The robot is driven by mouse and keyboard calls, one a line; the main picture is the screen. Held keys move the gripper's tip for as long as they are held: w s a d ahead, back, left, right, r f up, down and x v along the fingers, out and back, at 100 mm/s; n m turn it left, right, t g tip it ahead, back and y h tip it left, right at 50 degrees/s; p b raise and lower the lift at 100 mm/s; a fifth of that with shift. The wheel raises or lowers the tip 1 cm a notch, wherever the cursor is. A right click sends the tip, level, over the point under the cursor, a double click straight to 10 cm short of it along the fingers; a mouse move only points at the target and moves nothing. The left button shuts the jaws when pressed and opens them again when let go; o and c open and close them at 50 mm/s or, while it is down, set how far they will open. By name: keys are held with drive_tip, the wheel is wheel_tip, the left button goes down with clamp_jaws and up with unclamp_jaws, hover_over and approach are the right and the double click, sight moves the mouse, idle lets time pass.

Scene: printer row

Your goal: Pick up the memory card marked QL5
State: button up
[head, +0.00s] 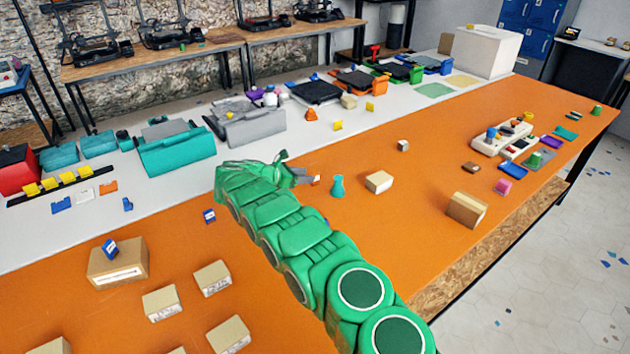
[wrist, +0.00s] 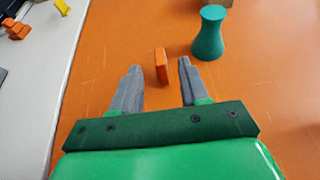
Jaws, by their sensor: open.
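My gripper (wrist: 160,68) is open, its two grey fingers spread above the orange table (head: 420,170). A small orange upright block or card (wrist: 161,65) shows between the fingertips, with a gap on each side. In the head view a small reddish and white piece (head: 316,180) shows at my fingertips. Card-like blue pieces with white labels stand on the table (head: 209,216) and on a cardboard box (head: 110,248). I cannot read QL5 on any of them.
A teal waisted piece (wrist: 209,35) stands just right of the fingertips; it also shows in the head view (head: 337,186). A cardboard box (head: 379,182) is beyond it. Several boxes stand front left. The white strip (head: 190,190) holds teal cases and printers.

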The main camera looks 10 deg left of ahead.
sight(319, 177)
drive_tip(key=shift+w+d+f, duration=0.55)
drive_tip(key=shift+d+f, duration=0.1)
drive_tip(key=shift+f, duration=0.1)
drive_tip(key=shift+x, duration=2.85)
clamp_jaws()
